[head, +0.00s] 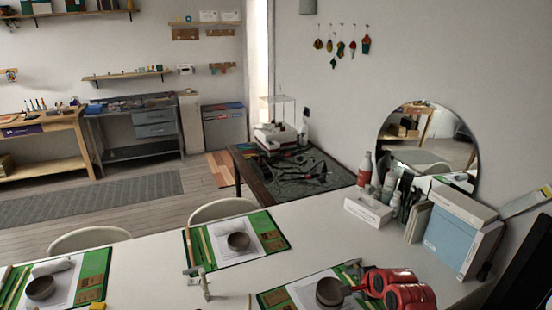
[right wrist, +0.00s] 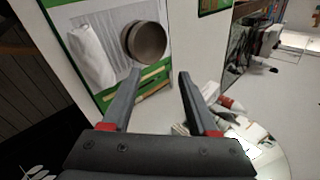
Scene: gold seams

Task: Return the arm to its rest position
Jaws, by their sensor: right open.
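My right gripper (head: 354,279), with red housings behind it, is at the lower right of the head view, above the near right place mat. In the right wrist view its two dark fingers (right wrist: 159,73) are spread, with nothing between them. A grey-brown bowl (head: 330,291) sits on that green mat (head: 270,300), just left of the gripper in the head view. The bowl also shows in the right wrist view (right wrist: 146,42), beyond the fingertips and apart from them. My left gripper is not in view.
The white table (head: 165,275) holds other green mats with bowls (head: 238,241) (head: 40,288). A small upright tool (head: 205,285) stands between mats. A tissue box (head: 368,210), bottles (head: 364,170), a blue-and-white box (head: 460,235) and a round mirror (head: 440,130) line the right side.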

